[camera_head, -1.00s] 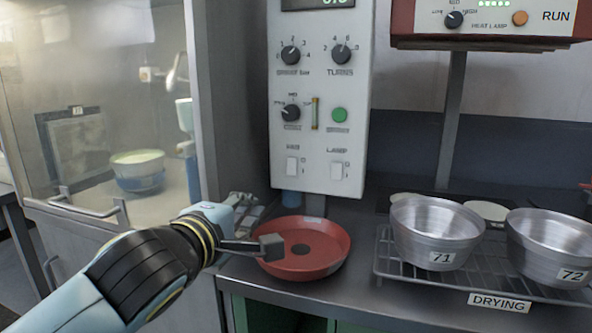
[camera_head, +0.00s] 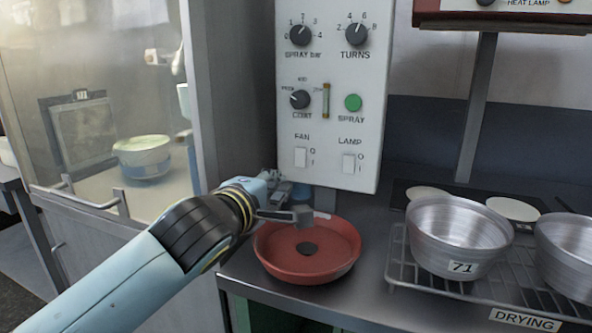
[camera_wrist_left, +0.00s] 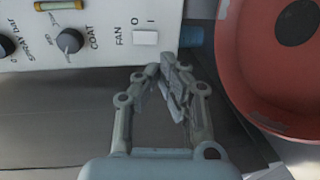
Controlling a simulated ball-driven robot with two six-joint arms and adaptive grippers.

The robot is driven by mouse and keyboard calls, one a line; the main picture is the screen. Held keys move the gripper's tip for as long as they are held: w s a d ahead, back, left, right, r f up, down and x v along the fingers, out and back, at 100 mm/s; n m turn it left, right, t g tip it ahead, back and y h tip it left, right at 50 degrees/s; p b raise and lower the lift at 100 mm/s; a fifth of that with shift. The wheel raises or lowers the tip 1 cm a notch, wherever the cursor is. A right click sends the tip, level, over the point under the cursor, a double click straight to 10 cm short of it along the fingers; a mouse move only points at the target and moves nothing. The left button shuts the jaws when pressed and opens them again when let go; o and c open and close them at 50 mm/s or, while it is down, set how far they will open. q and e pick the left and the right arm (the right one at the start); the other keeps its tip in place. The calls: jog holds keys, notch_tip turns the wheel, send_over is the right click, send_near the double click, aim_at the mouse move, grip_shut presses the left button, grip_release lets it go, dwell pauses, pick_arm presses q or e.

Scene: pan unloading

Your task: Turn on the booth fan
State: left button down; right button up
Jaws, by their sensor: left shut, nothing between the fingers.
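The white FAN rocker switch (camera_head: 301,157) sits low on the left of the grey control panel (camera_head: 335,120), with O and I marks beside it. Its position is too small to tell. It also shows in the left wrist view (camera_wrist_left: 145,38), just ahead of the fingertips. My left gripper (camera_head: 292,207) is shut and empty, below the FAN switch and above the left rim of the red pan. In the left wrist view its fingers (camera_wrist_left: 162,75) meet, apart from the panel face. My right gripper is out of view.
A LAMP switch (camera_head: 348,163) is right of the FAN switch, with knobs and a green SPRAY button (camera_head: 353,103) above. The red pan (camera_head: 340,262) lies on the counter below. Metal bowls (camera_head: 455,235) stand on the drying rack at right. The glass booth (camera_head: 110,80) is at left.

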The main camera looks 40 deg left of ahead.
aim_at(303, 169)
pick_arm(q)
jog(key=p+x, duration=0.1)
jog(key=x, duration=0.9)
jog(key=shift+f, duration=0.1)
jog(key=shift+f, duration=0.1)
jog(key=b, duration=0.3)
jog(key=shift+w+f+t+b, duration=0.2)
jog(key=shift+f+t+b, duration=0.1)
jog(key=shift+f+b, duration=0.1)
jog(key=shift+r+p, duration=0.5)
jog(key=shift+p, duration=0.05)
jog(key=shift+f, duration=0.1)
